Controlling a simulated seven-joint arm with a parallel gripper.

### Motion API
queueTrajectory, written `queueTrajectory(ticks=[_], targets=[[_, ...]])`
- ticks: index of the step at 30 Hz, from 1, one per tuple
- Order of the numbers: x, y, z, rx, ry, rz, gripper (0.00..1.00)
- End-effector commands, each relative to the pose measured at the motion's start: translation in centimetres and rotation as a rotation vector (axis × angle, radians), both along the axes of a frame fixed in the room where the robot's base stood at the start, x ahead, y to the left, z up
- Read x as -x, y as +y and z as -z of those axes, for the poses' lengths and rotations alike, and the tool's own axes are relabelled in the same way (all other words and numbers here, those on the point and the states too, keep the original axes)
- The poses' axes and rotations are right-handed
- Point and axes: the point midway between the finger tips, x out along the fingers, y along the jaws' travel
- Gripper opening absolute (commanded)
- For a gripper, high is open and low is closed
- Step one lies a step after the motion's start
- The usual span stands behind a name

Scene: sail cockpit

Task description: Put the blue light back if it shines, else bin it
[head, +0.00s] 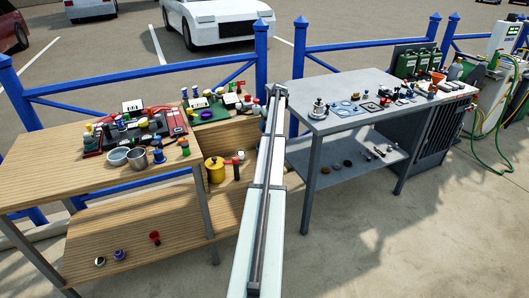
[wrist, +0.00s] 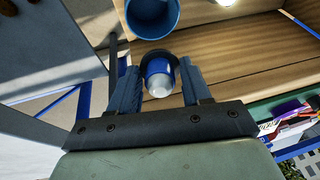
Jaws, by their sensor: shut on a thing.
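In the wrist view my gripper (wrist: 160,82) is shut on a blue light (wrist: 156,67), a small blue-collared piece with a pale grey-white dome. The dome looks dull, with no clear glow on it. The light is held between the two dark fingers. A blue round open container (wrist: 153,16) shows just beyond it at the top edge, apart from the light; whether it is the bin I cannot tell. In the head view my arm's links hide the gripper and the held light.
A wooden bench (head: 50,182) with trays and small parts stands at left, with a yellow pot (head: 215,170) by it. A grey bench (head: 355,85) with tools stands at right. In the wrist view, a bright white spot (wrist: 225,2) shows at the top edge and a green board (wrist: 262,112) at right.

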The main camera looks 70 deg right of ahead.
Motion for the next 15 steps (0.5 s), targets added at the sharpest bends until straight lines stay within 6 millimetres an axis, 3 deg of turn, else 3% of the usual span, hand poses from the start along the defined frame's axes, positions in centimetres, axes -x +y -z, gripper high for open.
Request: queueTrajectory(ticks=[7, 15], targets=[[0.0, 0.0, 2.6, 0.000, 0.000, 0.001, 0.18], [0.0, 0.0, 3.7, 0.001, 0.000, 0.000, 0.18]])
